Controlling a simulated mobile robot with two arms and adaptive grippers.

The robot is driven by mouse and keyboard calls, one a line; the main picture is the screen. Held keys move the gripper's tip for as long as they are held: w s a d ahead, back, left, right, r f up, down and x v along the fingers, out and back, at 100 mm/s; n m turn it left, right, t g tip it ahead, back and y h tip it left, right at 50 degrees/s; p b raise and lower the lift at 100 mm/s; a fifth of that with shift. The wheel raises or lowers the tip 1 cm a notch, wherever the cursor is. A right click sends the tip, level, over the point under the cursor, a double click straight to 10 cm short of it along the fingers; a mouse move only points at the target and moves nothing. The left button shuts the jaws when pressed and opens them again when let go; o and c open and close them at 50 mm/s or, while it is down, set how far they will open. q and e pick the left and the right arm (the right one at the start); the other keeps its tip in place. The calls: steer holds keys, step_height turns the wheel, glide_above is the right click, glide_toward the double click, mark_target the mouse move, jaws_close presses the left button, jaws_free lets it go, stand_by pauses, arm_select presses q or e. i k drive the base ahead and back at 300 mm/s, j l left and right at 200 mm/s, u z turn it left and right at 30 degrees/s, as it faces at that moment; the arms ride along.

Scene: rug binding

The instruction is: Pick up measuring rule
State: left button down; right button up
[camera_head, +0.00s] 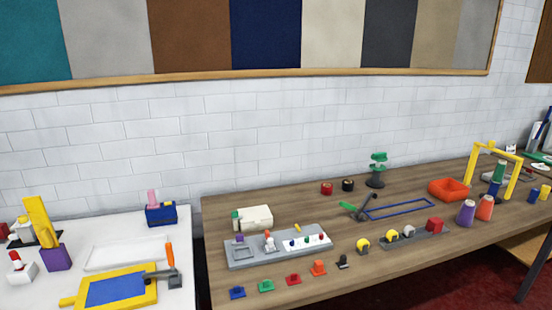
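I cannot surely pick out a measuring rule at this size. Long narrow things in view include the yellow upright piece (39,222) in a purple block (56,257) on the white table at the left. A thin blue rectangular outline (402,209) lies flat on the wooden table. Several slim upright items (543,124) stand at the far right edge, too small to identify. Neither of my grippers is in view.
The white table (182,240) holds a blue-and-yellow framed board (115,287).

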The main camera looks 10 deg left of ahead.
mark_target(34, 207)
steer(key=u, duration=1.9)
steer(key=i+j+z, duration=0.1)
steer(key=i+j, duration=0.1)
steer(key=j, duration=0.05)
